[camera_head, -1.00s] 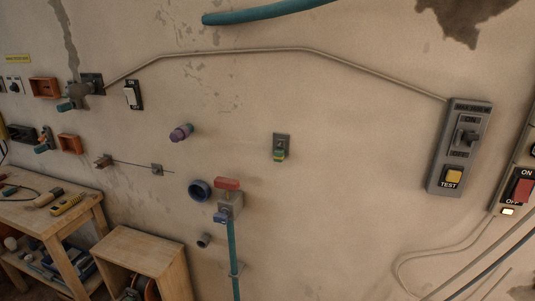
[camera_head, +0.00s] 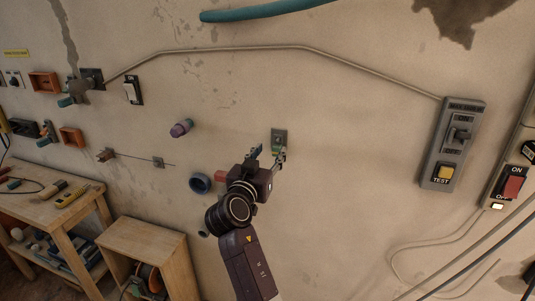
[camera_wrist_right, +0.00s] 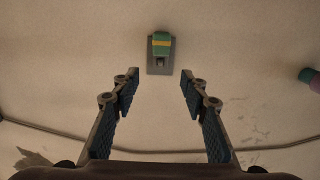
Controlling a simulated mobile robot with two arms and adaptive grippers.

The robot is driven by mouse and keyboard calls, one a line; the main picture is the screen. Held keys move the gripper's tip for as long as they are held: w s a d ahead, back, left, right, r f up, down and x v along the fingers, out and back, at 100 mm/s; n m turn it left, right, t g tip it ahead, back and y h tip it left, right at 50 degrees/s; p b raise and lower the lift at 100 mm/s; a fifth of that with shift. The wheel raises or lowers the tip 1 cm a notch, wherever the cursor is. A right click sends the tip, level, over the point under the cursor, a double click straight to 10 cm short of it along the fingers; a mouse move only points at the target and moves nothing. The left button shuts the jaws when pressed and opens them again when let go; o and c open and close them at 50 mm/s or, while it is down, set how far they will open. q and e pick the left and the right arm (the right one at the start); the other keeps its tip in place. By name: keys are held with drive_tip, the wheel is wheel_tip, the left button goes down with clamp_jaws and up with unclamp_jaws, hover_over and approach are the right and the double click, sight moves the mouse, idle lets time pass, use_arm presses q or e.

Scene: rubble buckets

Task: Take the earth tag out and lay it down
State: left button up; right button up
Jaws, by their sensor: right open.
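The earth tag (camera_wrist_right: 161,43) is green with a yellow stripe and sits in a small grey wall plate (camera_wrist_right: 152,68). The plate also shows in the head view (camera_head: 279,135), where my right gripper partly hides the tag. My right gripper (camera_head: 267,152) is open and empty, with its fingers pointing at the wall close to the plate. In the right wrist view, the tag and plate lie straight ahead, beyond the gap between the fingertips (camera_wrist_right: 160,78), and no finger visibly touches them. My left gripper is not in view.
A grey TEST switch box (camera_head: 452,145) is on the wall at the right. A purple plug (camera_head: 181,128) and a blue ring (camera_head: 200,184) stick out left of the tag. A wooden table (camera_head: 90,205) and a wooden box (camera_head: 145,250) stand at lower left. Wall around the tag is mostly bare.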

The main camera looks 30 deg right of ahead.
sight(277, 141)
drive_tip(key=p+x, duration=0.2)
drive_tip(key=x, duration=0.4)
drive_tip(key=shift+w+d, duration=0.4)
drive_tip(key=shift+d, duration=0.05)
drive_tip(key=shift+f, duration=0.1)
clamp_jaws()
